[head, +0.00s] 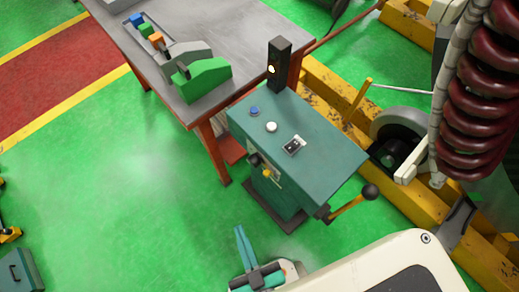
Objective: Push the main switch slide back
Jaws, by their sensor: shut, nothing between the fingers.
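A green control cabinet (320,150) stands in the middle of the picture. On its sloped top are a blue button (254,111), a white button (271,127) and a small black switch in a light frame (293,145). Its front face carries a black knob (254,159) and a yellow knob (267,173). I cannot tell for sure which of these parts is the main switch slide, nor its position. My gripper (240,230), with slim teal fingers, is shut and empty at the bottom. It is in front of the cabinet and apart from it.
A black lamp post (278,64) with a lit lamp rises from the cabinet's back. A yellow lever with a black ball (369,191) sticks out at its right. A grey table (190,110) with coloured blocks stands behind left.

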